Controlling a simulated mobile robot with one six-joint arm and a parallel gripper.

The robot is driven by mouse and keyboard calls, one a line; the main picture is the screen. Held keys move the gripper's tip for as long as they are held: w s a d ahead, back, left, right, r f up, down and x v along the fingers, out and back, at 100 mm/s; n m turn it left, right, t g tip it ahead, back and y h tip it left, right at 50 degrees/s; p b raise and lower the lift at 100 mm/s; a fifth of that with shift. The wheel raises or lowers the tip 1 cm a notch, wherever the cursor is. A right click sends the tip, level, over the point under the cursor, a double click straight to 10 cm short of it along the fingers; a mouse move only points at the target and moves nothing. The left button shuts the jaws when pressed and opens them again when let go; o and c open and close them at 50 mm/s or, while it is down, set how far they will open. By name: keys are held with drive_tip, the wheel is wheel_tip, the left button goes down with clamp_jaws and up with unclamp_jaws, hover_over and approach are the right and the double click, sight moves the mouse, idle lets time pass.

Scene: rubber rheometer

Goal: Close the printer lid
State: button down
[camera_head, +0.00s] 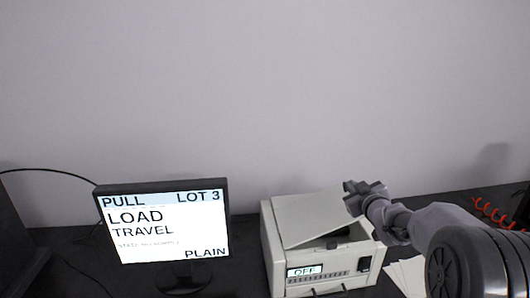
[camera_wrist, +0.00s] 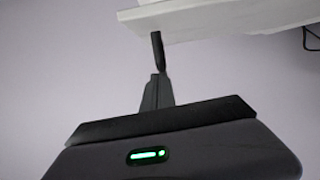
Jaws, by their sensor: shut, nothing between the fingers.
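The printer (camera_head: 277,250) is a pale box on the dark bench, with a small display reading "OFF" on its front. Its pale lid (camera_head: 305,217) is tilted, with a dark gap under its right part. My gripper (camera_head: 352,196) is at the lid's right end, in front of the wall. In the wrist view my gripper's dark finger (camera_wrist: 158,52) points up to the edge of a pale panel (camera_wrist: 225,18), which looks like the lid. The finger overlaps that edge; I cannot tell whether it touches. My gripper is shut and holds nothing.
A monitor (camera_head: 160,238) reading "LOAD TRAVEL" stands left of the printer. White sheets (camera_head: 407,274) lie to the printer's right, partly behind my arm. A red coiled cable (camera_head: 490,210) is at the far right. The plain wall (camera_head: 250,90) rises behind the bench.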

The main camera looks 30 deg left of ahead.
drive_tip(key=w+d+f+m+b, duration=0.1)
drive_tip(key=w+d+f, duration=0.1)
drive_tip(key=f, duration=0.7)
drive_tip(key=shift+w+d+f+b, duration=0.2)
drive_tip(key=shift+d+b, duration=0.2)
drive_tip(key=shift+d, duration=0.4)
